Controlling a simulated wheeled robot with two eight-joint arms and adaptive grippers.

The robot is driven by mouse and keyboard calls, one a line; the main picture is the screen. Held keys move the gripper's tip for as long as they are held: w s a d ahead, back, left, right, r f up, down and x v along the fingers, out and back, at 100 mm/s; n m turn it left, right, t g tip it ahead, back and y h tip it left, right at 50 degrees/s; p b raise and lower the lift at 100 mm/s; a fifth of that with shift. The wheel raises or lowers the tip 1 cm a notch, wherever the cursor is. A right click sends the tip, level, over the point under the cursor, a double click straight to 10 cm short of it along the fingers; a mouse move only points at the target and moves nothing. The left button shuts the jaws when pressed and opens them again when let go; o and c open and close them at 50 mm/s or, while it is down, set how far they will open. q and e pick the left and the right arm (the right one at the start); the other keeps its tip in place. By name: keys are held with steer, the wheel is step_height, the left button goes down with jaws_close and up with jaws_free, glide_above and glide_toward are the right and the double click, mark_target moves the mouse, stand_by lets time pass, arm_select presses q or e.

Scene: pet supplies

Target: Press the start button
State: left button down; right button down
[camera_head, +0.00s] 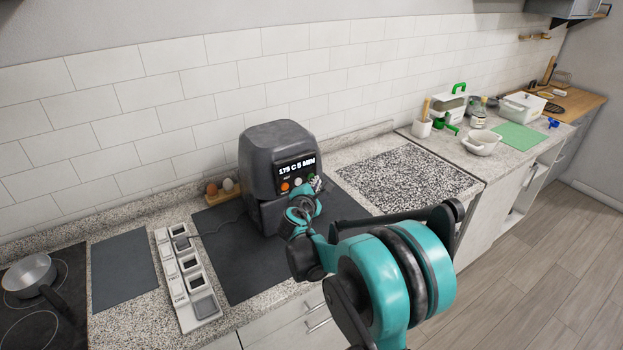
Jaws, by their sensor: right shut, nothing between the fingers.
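The dark grey air fryer (262,150) stands on a dark mat against the tiled wall. Its lit display (296,165) reads 175 C 5 MIN. Below the display are an orange button (285,187) and a pale button (298,181); their labels are too small to read, so I cannot tell which is the start button. My right gripper (316,182) is shut and empty at the right end of the front panel, close to the buttons. It covers part of the panel there, and I cannot tell whether it touches. My left gripper is not in view.
Eggs in a wooden holder (222,196) sit beside the fryer. A saucepan (30,275) stands on the hob at far left. A speckled board area (405,178) to the right is clear.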

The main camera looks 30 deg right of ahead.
steer(key=shift+w, duration=0.45)
stand_by(0.3)
steer(key=shift+s, duration=0.1)
stand_by(0.3)
steer(key=shift+s, duration=0.75)
steer(key=shift+s+d, duration=0.15)
steer(key=shift+s, duration=1.1)
steer(key=shift+s+d, duration=0.1)
steer(key=shift+s, duration=1.15)
steer(key=s+a+f+m+g+y+b, duration=0.1)
steer(key=s+a+f+m+y, duration=0.3)
steer(key=s+a+m, duration=0.4)
steer(key=s+a+f+m+g+y, duration=0.3)
steer(key=s+a+m+y, duration=0.2)
steer(key=s+a, duration=0.8)
steer(key=s+m, duration=0.3)
steer(key=s, duration=0.2)
steer(key=shift+s+f+g+y+b, duration=0.3)
steer(key=shift+f+g+y+b, duration=0.1)
